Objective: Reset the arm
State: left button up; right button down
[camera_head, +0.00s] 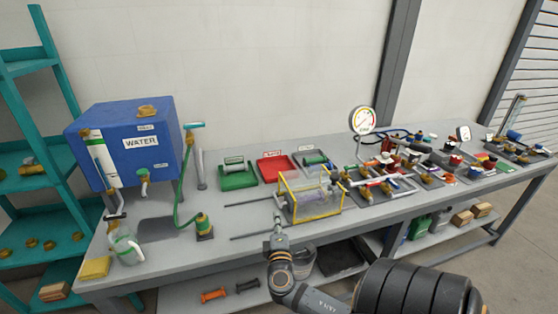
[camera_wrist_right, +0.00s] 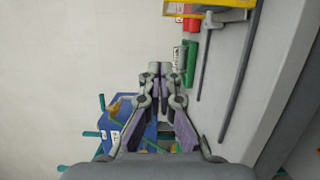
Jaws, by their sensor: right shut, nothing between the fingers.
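My right arm comes in from the bottom right of the head view, with its dark ribbed sleeve and grey wrist in front of the bench. My right gripper (camera_head: 279,203) points away from me, just left of the yellow-framed clear cylinder unit (camera_head: 311,199). I cannot tell from the head view whether it touches the frame. In the right wrist view the gripper (camera_wrist_right: 154,68) is shut with its fingertips together and nothing between them. My left gripper is in neither view.
The grey bench (camera_head: 255,218) carries a blue water tank (camera_head: 127,143), a green tray (camera_head: 237,180), a red tray (camera_head: 276,169) and pipework with a gauge (camera_head: 363,120) at right. Thin rods stick out left of the yellow frame. A teal shelf (camera_head: 30,212) stands at left.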

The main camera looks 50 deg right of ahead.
jog(key=s+a+f+g+y, duration=0.1)
jog(key=s+f+g+y, duration=0.15)
jog(key=f, duration=0.75)
jog(key=s+a+f+m+g+y+b, duration=0.1)
jog(key=s+f, duration=0.3)
jog(key=f, duration=0.6)
jog(key=s+a+f+g+y, duration=0.1)
jog(key=s+f+g+y, duration=0.15)
jog(key=f, duration=0.75)
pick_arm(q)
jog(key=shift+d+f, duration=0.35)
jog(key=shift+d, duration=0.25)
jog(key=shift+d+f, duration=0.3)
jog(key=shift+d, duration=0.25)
pick_arm(e)
jog(key=s+a+f+m+g+y, duration=0.2)
jog(key=s+a+f, duration=0.4)
jog(key=s+f, duration=0.5)
jog(key=s+a+f+m+g+y, duration=0.3)
jog(key=s+a+f+m, duration=0.3)
jog(key=s+f, duration=0.5)
jog(key=s+y, duration=0.1)
jog(key=s, duration=0.2)
jog(key=shift+s+a+f+g, duration=0.15)
jog(key=shift+a+f+g, duration=0.05)
jog(key=shift+f+g, duration=0.1)
